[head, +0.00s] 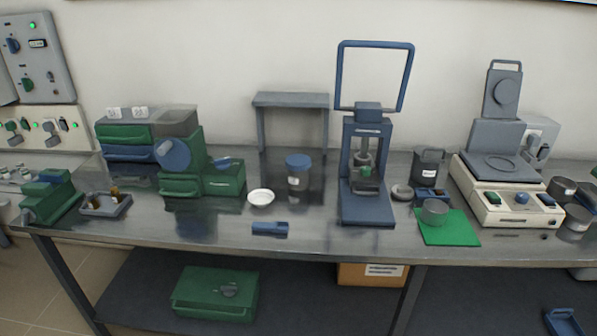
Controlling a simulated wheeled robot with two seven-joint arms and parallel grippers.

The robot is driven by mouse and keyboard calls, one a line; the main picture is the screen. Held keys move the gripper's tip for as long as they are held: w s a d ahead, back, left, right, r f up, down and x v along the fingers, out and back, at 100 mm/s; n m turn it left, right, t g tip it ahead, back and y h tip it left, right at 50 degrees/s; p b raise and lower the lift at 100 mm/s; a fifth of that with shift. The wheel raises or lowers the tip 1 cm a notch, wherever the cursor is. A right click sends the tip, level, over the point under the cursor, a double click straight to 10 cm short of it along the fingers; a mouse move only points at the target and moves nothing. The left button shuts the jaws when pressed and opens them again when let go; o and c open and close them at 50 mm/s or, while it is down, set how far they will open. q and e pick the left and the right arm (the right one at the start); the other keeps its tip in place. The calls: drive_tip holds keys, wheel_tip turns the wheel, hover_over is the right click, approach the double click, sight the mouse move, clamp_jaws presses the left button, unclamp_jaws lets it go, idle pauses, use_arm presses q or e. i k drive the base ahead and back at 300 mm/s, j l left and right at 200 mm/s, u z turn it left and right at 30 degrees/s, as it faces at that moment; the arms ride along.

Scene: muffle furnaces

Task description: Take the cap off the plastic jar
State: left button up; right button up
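A plastic jar (297,182) stands upright on the metal table, left of the blue press. It looks greyish and see-through, with a pale label on its front. A blue cap (298,161) sits on top of the jar. Neither of my grippers shows in the head view, so nothing is seen touching the jar or cap.
A white dish (261,197) and a small blue block (270,229) lie in front of the jar. A grey stand (290,99) is behind it. The blue press (366,205) stands right, a green machine (223,181) left. Table (320,225) around the jar is mostly clear.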

sight(297, 181)
drive_tip(key=i+j+z, duration=0.3)
drive_tip(key=j, duration=0.35)
drive_tip(key=i+j+z, duration=0.15)
drive_tip(key=i+j, duration=0.15)
drive_tip(key=i+j+z, duration=0.15)
drive_tip(key=j, duration=0.35)
